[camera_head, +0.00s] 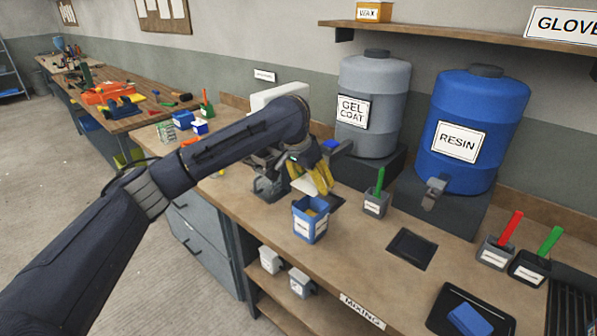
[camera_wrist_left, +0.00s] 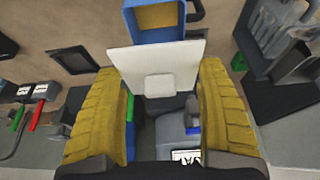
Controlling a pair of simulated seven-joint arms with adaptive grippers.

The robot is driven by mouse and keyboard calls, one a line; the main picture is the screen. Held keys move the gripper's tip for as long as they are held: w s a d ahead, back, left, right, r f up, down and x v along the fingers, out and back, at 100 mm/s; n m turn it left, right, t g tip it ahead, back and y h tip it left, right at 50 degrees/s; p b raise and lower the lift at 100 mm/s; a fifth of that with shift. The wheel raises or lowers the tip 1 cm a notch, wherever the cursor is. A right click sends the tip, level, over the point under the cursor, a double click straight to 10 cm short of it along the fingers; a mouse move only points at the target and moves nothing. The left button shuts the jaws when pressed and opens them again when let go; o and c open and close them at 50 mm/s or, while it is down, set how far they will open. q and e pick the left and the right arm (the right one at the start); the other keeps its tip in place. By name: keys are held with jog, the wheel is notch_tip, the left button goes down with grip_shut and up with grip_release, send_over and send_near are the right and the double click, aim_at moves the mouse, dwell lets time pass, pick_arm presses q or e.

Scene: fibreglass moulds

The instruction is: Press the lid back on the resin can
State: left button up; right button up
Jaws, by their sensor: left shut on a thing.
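The open blue can (camera_head: 310,226) stands upright on the bench near its front edge, with a white label and amber contents showing inside. Its open top also shows in the left wrist view (camera_wrist_left: 155,18). The white square lid (camera_wrist_left: 150,58), with a small raised grip in its middle, is off the can and lies between my yellow fingers. In the head view the lid (camera_head: 312,184) is tilted, above and behind the can. My left gripper (camera_head: 312,178) is shut on the lid; its fingers flank it in the wrist view (camera_wrist_left: 160,85). My right gripper is not in view.
A grey gel coat drum (camera_head: 373,85) and a blue resin drum (camera_head: 478,115) stand at the back. A pot with a green stick (camera_head: 376,203) is right of the can. A dark mat (camera_head: 411,249) and a black tray (camera_head: 440,318) with a blue block lie further right.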

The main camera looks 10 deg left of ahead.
pick_arm(q)
notch_tip(320, 180, down, 6)
jog(key=shift+f, duration=0.15)
dwell(0.7)
jog(key=shift+f, duration=0.15)
dwell(1.8)
dwell(0.7)
jog(key=o, duration=1)
jog(key=shift+r, duration=3.5)
